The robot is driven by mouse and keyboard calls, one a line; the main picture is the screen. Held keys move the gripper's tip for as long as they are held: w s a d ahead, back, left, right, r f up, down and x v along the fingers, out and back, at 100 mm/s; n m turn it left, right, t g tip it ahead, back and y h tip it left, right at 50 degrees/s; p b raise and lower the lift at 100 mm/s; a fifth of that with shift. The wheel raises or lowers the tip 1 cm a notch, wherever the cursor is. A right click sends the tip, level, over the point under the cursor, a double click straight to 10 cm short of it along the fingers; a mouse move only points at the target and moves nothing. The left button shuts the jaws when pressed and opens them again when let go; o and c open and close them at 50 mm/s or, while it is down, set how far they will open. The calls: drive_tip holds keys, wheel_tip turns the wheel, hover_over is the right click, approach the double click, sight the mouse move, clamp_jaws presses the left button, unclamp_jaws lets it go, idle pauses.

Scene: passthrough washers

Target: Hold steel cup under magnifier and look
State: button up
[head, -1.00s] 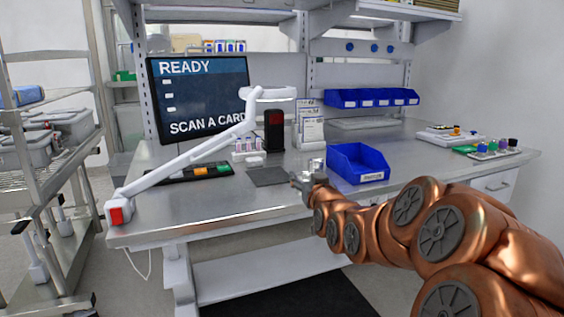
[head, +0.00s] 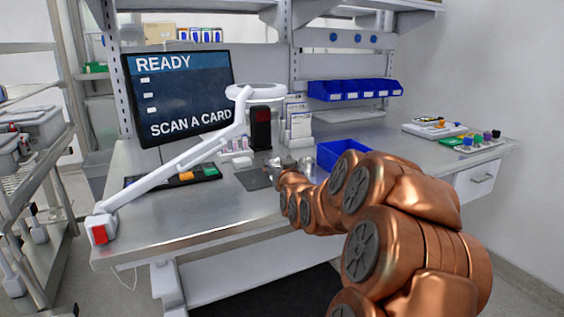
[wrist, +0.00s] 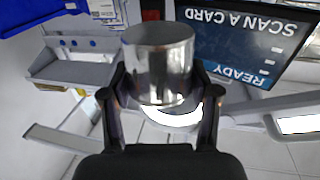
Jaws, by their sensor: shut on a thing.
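A shiny steel cup (wrist: 158,65) fills the upper middle of the wrist view, between the two dark fingers of my gripper (wrist: 161,97). The gripper is shut on it. In the head view my gripper (head: 279,168) is over the workbench, left of the blue bin; the cup is too small there to make out clearly. The white magnifier (head: 256,91) is a ring head on a long jointed arm rising from the bench's front left. In the head view the ring is above and a little left of my gripper. The wrist view shows a bright white ring partly hidden behind the cup.
A blue bin (head: 340,153) stands right beside my arm. A monitor (head: 180,95) reading "SCAN A CARD" stands at the back left. A dark mat (head: 254,180) lies near my gripper. The front of the steel bench (head: 215,215) is clear. A cart (head: 35,180) stands at left.

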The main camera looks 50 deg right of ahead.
sight(273, 160)
drive_tip(key=w+p, duration=0.1)
drive_tip(key=w, duration=0.1)
drive_tip(key=w+d+p, duration=0.1)
drive_tip(key=w, duration=0.1)
drive_tip(key=shift+d, duration=0.1)
drive_tip(key=w+a+x, duration=0.1)
drive_tip(key=x, duration=0.9)
drive_tip(key=shift+w+a, duration=0.2)
drive_tip(key=shift+w, duration=0.1)
idle(1.1)
